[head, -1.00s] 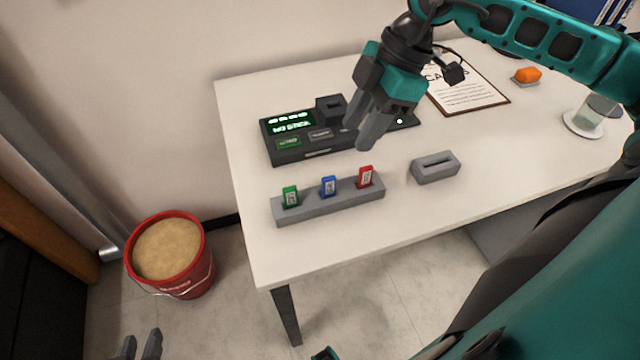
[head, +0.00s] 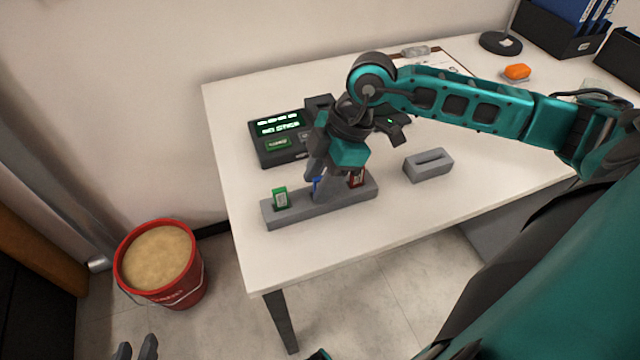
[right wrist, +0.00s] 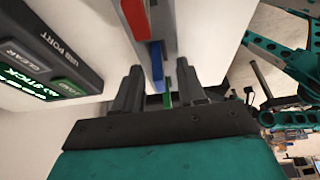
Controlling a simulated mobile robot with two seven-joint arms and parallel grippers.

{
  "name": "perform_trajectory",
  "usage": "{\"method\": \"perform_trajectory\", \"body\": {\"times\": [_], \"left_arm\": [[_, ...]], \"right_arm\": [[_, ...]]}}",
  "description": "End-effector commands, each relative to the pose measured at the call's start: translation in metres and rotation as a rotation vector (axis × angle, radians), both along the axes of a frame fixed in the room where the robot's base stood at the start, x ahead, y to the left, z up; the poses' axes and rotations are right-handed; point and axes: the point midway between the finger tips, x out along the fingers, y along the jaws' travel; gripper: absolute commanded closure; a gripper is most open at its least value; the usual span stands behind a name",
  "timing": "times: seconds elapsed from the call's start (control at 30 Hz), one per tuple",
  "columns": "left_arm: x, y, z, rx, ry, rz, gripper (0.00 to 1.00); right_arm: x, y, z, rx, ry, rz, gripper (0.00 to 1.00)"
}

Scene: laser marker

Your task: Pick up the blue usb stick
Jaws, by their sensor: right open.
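The blue usb stick (head: 316,184) stands in the middle of a grey holder (head: 290,214), partly hidden by my right gripper (head: 320,188). In the right wrist view the blue stick (right wrist: 157,72) lies between the two open fingers of my right gripper (right wrist: 160,82), with space on both sides. A green stick (head: 280,198) stands to its left and a red stick (head: 357,178) to its right in the same holder. My left gripper (head: 136,350) shows only its fingertips at the bottom edge, apart from each other.
A dark marker device with a lit green display (head: 278,128) stands behind the holder. A grey slotted block (head: 428,165) is to the right. An orange object (head: 516,72) lies at the back right. A red bucket (head: 160,262) stands on the floor left of the table.

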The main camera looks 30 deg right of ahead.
Motion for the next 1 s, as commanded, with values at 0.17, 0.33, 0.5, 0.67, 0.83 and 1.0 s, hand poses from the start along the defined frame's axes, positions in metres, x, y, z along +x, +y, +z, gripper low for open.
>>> {"method": "perform_trajectory", "body": {"times": [0.17, 0.33, 0.5, 0.67, 0.83, 1.0], "left_arm": [[0.0014, 0.0003, 0.0017, 0.003, -0.004, -0.004, 0.65], [0.0012, 0.0008, 0.0015, 0.005, -0.004, -0.006, 0.65], [0.001, 0.0009, 0.0014, 0.006, -0.004, -0.007, 0.65], [0.0008, 0.001, 0.0013, 0.006, -0.004, -0.007, 0.65], [-0.0006, 0.001, 0.0003, 0.006, 0.0, -0.006, 0.65], [-0.0033, 0.001, -0.0013, 0.006, 0.006, -0.006, 0.65]], "right_arm": [[0.0, -0.0001, 0.0001, 0.0, 0.0, 0.0, 0.6], [-0.0001, -0.0003, 0.0001, 0.0, 0.0, 0.0, 0.76], [-0.0001, -0.0003, 0.0002, 0.0, 0.0, 0.0, 0.92], [-0.0001, -0.0003, 0.0003, 0.0, 0.0, 0.0, 1.0], [0.0, -0.0004, 0.0004, 0.0, 0.0, 0.0, 1.0], [0.0, -0.0003, 0.0005, 0.0, 0.0, 0.0, 1.0]]}}
